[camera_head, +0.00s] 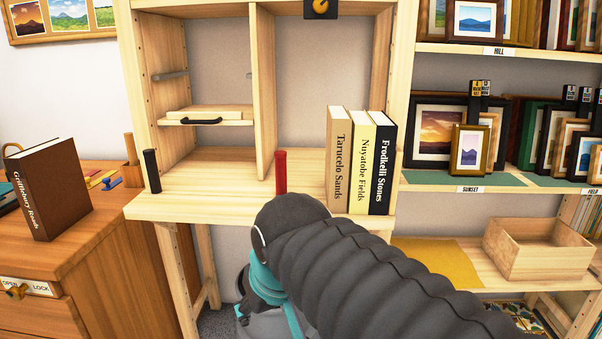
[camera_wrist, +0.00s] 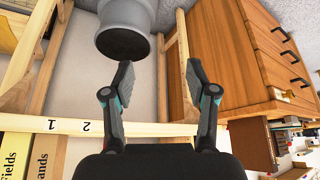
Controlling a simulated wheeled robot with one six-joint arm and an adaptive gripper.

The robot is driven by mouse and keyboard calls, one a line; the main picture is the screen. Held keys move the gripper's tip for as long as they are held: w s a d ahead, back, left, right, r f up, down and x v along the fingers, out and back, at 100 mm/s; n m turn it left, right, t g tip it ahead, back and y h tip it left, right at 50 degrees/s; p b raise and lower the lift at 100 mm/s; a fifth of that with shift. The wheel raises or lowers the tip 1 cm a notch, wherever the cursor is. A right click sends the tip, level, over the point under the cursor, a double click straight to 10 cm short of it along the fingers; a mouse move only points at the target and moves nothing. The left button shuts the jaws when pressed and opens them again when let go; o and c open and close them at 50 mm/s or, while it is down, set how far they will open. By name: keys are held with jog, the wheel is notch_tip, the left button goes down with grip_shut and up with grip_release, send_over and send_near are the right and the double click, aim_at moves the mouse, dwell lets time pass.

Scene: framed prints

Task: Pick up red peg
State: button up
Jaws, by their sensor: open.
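The red peg (camera_head: 281,171) stands upright near the front edge of the wooden shelf desk (camera_head: 215,205), left of three books. My arm rises just in front of it and may hide its foot. My gripper (camera_wrist: 160,85) is open and empty in the wrist view, its two fingers apart.
Three books (camera_head: 362,160) stand right of the peg. A black peg (camera_head: 152,171) stands at the desk's left. A wooden cabinet (camera_head: 110,260) with a brown book (camera_head: 48,190) is at left. An open wooden box (camera_head: 538,250) sits on a shelf at right.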

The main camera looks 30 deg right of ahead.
jog(key=w+d+r+m+p, duration=0.1)
jog(key=w+d+r, duration=0.2)
jog(key=w+r, duration=0.3)
jog(key=w+d+r+m, duration=0.1)
jog(key=w+d+r, duration=0.3)
jog(key=r, duration=0.5)
jog(key=m+g+h+p, duration=0.1)
send_near(281, 166)
jog(key=w+f, duration=0.1)
jog(key=w+d+f+b, duration=0.1)
jog(key=f, duration=0.1)
jog(key=w+f, duration=0.1)
jog(key=shift+d+f, duration=0.2)
jog(key=shift+d, duration=0.2)
jog(key=shift+a+b+x, duration=0.2)
jog(key=shift+b+x, duration=0.15)
jog(key=shift+x, duration=1.05)
jog(key=shift+a+b+x, duration=0.2)
jog(key=shift+b+x, duration=0.15)
jog(key=shift+x, duration=1.05)
jog(key=shift+s+f, duration=0.1)
jog(key=shift+c, duration=0.2)
grip_shut()
